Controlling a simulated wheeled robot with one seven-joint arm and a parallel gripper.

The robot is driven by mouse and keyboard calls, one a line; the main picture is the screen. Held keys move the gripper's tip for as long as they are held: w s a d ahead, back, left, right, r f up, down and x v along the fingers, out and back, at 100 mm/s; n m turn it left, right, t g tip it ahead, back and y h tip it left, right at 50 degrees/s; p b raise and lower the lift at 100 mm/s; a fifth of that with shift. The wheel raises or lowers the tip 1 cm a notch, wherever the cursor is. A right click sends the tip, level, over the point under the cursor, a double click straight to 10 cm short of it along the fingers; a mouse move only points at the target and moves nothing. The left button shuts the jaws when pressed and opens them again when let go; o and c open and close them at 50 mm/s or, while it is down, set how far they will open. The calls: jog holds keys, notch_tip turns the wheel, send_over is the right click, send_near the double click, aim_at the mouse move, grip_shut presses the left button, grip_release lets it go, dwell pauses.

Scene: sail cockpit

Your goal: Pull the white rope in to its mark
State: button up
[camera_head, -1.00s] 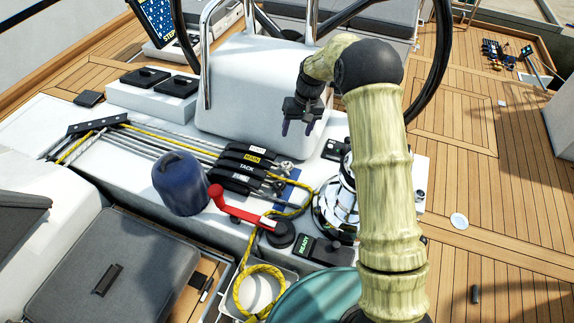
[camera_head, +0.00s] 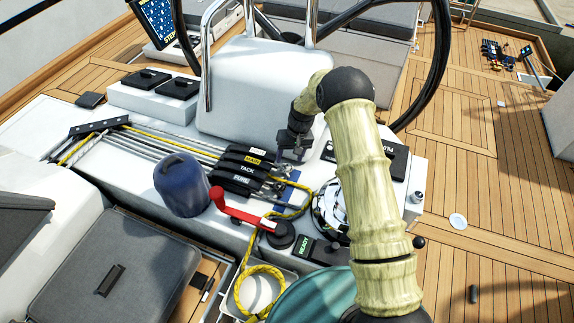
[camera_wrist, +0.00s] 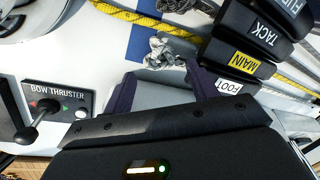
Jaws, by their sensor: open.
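In the wrist view, the frayed grey-white end of a rope (camera_wrist: 172,50) lies on the white deck beside the clutch labelled FOOT (camera_wrist: 228,86). Whether it is the white rope of the task, and where its mark is, I cannot tell. In the head view, a pale rope end (camera_head: 282,169) shows just below my gripper. My gripper (camera_head: 291,157) is above the cockpit console at the right end of the row of clutches (camera_head: 240,170). In the wrist view its dark fingers (camera_wrist: 160,82) are open, apart, with nothing clearly between them; the rope end lies just past the tips.
A yellow rope (camera_head: 258,285) runs from the clutches down past a red winch handle (camera_head: 240,215). A blue winch cover (camera_head: 182,184) stands left. A bow thruster panel (camera_wrist: 58,98) lies left in the wrist view. The steering wheel (camera_head: 436,60) rises behind.

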aim_at(287, 166)
jog(key=f, duration=0.4)
jog(key=a+f, duration=0.1)
jog(key=shift+s+f+p, duration=0.15)
jog(key=shift+f+p, duration=0.25)
grip_shut()
